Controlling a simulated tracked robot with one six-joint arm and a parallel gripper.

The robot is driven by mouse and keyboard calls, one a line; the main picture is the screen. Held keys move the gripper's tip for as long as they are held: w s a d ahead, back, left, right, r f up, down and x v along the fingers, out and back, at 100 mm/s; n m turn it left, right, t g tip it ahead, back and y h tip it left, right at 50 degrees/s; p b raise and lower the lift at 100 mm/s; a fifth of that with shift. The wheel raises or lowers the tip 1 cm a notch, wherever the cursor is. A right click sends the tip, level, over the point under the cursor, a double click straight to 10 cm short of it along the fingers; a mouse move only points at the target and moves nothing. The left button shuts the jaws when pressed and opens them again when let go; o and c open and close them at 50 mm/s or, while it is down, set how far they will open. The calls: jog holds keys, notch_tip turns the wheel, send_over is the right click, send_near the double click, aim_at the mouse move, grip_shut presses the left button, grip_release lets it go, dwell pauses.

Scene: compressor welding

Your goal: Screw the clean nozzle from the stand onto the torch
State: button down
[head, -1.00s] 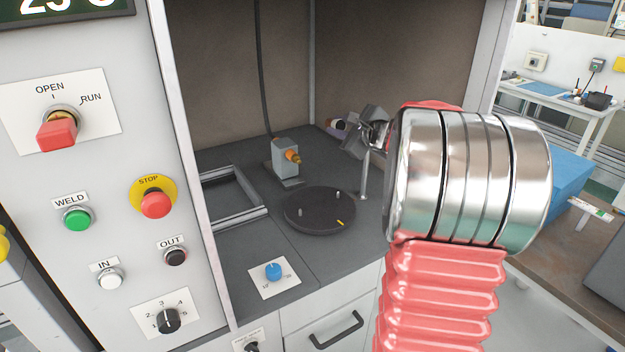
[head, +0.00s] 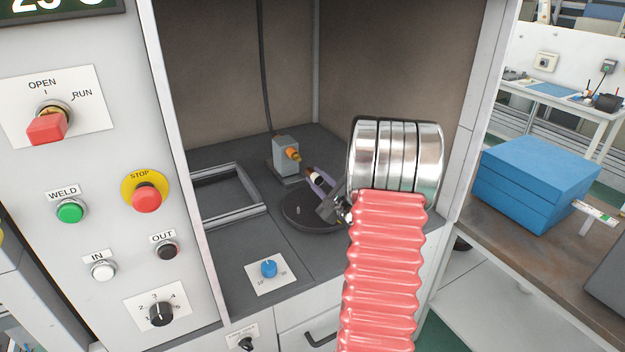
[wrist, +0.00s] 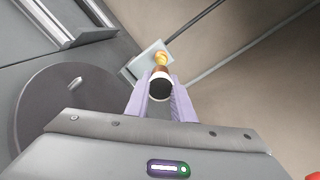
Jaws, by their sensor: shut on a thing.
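The torch (head: 285,158) is a grey block with an orange-brass tip, standing at the back of the booth floor. In the wrist view the torch (wrist: 147,57) lies straight ahead, beyond the fingertips. My gripper (head: 318,180) is shut on the nozzle (head: 313,174), a small pale cylinder that points up-left toward the torch tip. In the head view a small gap shows between them. In the wrist view the nozzle (wrist: 161,88) sits between the pale purple fingers, its dark round end toward me and lined up with the tip. I cannot identify the stand.
A dark round turntable (head: 292,214) lies below my gripper. A metal frame (head: 228,208) is set in the floor to the left. A cable (head: 265,70) hangs behind the torch. The booth's side wall (head: 400,70) is to the right, with a blue box (head: 535,180) outside.

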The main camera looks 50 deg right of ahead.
jog(key=shift+s, duration=0.15)
jog(key=shift+x, duration=3.05)
jog(key=shift+r, duration=0.1)
jog(key=shift+x, duration=1.55)
